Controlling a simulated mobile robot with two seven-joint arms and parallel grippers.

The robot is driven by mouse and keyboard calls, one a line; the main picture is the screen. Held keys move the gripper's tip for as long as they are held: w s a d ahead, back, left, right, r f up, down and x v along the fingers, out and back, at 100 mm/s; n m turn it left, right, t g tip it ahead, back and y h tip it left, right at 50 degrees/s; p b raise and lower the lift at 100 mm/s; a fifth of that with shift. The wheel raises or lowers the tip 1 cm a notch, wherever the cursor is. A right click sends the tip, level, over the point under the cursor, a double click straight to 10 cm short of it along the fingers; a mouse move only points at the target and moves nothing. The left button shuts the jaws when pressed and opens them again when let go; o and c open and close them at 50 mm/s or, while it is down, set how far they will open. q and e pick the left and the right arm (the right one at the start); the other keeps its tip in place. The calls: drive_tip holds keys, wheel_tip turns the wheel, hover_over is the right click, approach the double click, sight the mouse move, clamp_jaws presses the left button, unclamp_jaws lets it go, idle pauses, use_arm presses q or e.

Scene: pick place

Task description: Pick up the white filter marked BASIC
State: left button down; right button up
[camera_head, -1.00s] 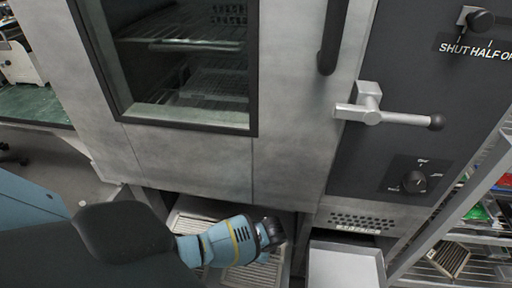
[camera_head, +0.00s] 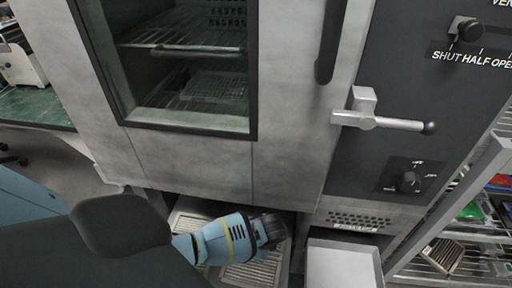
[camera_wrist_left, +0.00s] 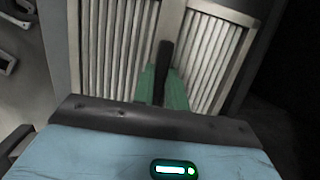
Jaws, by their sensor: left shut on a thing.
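A white slatted filter (camera_head: 255,272) lies in the low opening under the oven, partly hidden by my left arm. In the left wrist view its pale ribs (camera_wrist_left: 113,45) show on both sides of a middle bar. No BASIC marking is legible. My left gripper (camera_head: 275,232) reaches down into this opening. In the wrist view its green-padded fingers (camera_wrist_left: 163,84) are shut at the middle of the filter; the exact contact is hard to see. My right gripper is not in view.
The grey oven (camera_head: 200,165) with its window and lever handle (camera_head: 380,121) rises directly above the opening. A pale metal tray (camera_head: 343,268) is just right. A wire shelf rack (camera_head: 480,235) at far right holds another slatted, brown-framed filter (camera_head: 443,255).

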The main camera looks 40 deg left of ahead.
use_arm(q)
drive_tip(key=s+d, duration=0.2)
drive_tip(key=s, duration=0.2)
drive_tip(key=s+d+p, duration=0.1)
drive_tip(key=s+d, duration=0.2)
drive_tip(key=s, duration=0.1)
drive_tip(key=s+d+p, duration=0.1)
drive_tip(key=s+d, duration=0.2)
drive_tip(key=s, duration=0.2)
drive_tip(key=shift+s+d+p, duration=0.3)
drive_tip(key=shift+s+d, duration=0.05)
drive_tip(key=shift+s, duration=0.25)
